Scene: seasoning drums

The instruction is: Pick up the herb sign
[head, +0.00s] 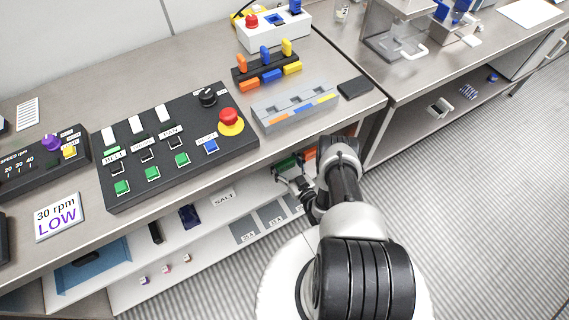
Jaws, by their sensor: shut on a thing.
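My gripper (292,178) is at the front edge of the bench, over the lower shelf. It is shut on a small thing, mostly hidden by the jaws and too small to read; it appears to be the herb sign. A white sign reading SALT (223,197) is on the lower shelf, left of my gripper. Grey marked areas (272,215) lie on the shelf just below and left of my gripper.
Above are a black button panel (178,145), a grey tray (294,106) and a white sign reading 30 rpm LOW (59,216). Green (285,161) and orange (309,159) things sit behind my gripper. A blue tray (95,268) is lower left. Floor at right is clear.

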